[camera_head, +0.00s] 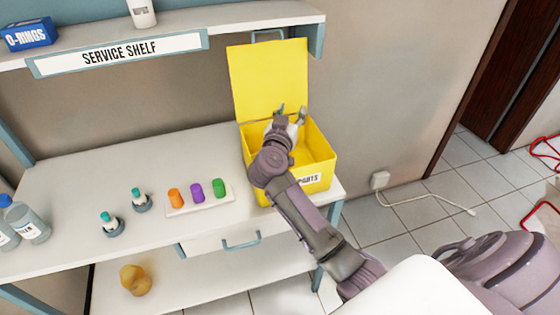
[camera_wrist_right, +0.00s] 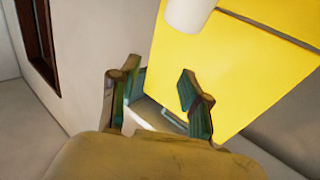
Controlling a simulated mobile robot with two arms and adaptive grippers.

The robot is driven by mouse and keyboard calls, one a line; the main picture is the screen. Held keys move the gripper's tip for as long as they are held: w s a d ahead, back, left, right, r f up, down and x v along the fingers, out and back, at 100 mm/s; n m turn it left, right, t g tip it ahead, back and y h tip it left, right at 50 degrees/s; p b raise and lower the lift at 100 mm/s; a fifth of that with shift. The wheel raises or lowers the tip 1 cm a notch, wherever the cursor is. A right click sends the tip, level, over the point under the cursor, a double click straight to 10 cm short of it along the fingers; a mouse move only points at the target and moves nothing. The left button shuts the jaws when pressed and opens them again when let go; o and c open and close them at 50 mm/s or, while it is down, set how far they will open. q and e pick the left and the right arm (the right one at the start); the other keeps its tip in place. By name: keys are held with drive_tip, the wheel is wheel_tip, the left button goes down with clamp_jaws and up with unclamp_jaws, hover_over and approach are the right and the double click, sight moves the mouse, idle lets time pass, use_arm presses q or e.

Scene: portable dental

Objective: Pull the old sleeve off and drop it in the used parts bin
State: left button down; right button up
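The yellow used parts bin (camera_head: 320,172) stands at the right end of the counter with its lid (camera_head: 268,80) raised; its front label is partly covered by my right arm. My right gripper (camera_head: 291,113) is over the bin, in front of the lid, with its fingers apart. In the right wrist view the fingertips (camera_wrist_right: 156,88) are spread, with no sleeve visible between them. I cannot make out an old sleeve. My left gripper is out of view.
A white tray (camera_head: 201,206) holds orange (camera_head: 177,198), purple (camera_head: 197,193) and green (camera_head: 219,187) sleeves. Clear bottles (camera_head: 27,220) stand at the left. The service shelf (camera_head: 120,53) overhangs the back. A white cylinder (camera_wrist_right: 188,14), unidentified, shows before the yellow lid.

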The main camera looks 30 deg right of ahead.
drive_tip(key=shift+o, duration=0.5)
wheel_tip(320, 180, up, 10)
idle(0.3)
